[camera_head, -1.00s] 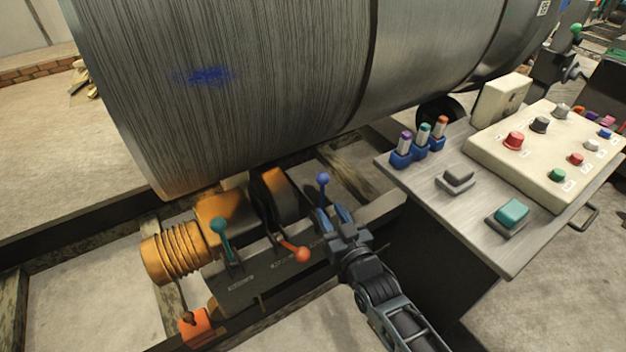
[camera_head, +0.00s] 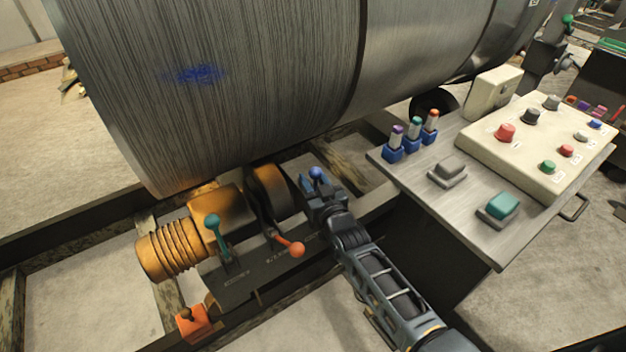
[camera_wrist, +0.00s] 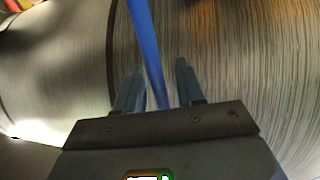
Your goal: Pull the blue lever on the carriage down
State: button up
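The blue lever (camera_head: 317,174) stands on the carriage (camera_head: 246,272), at the right end of its row of levers. Its round blue knob shows just above my gripper (camera_head: 311,183) in the head view; its lower part is hidden behind the gripper. In the wrist view the blue shaft (camera_wrist: 146,45) runs down between the two fingers of my gripper (camera_wrist: 157,80). The fingers are apart, with a gap visible on the right side of the shaft. A teal lever (camera_head: 213,224) stands upright and an orange-red lever (camera_head: 291,246) is tilted down toward the front.
A large metal cylinder (camera_head: 230,90) lies just behind and above the levers. A control desk (camera_head: 440,205) with buttons, knobs and small coloured switches stands close to the right of my arm. An orange block (camera_head: 193,323) sits at the carriage's lower left.

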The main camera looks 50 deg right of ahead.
grip_shut()
dwell(0.3)
jog(key=shift+s+f, duration=0.1)
jog(key=b, duration=0.1)
jog(key=s+t+b, duration=0.1)
jog(key=b, duration=0.1)
jog(key=shift+a+f, duration=0.15)
jog(key=shift+f, duration=0.1)
jog(key=s+a+f+m+t+h+b, duration=0.2)
jog(key=s+t+h+b, duration=0.4)
jog(key=b, duration=1.7)
jog(key=shift+s+f+m+h+b, duration=0.2)
jog(key=shift+s+m+h+b, duration=0.15)
jog(key=shift+s+m, duration=0.65)
jog(key=shift+s+h, duration=0.15)
jog(key=shift+h, duration=0.2)
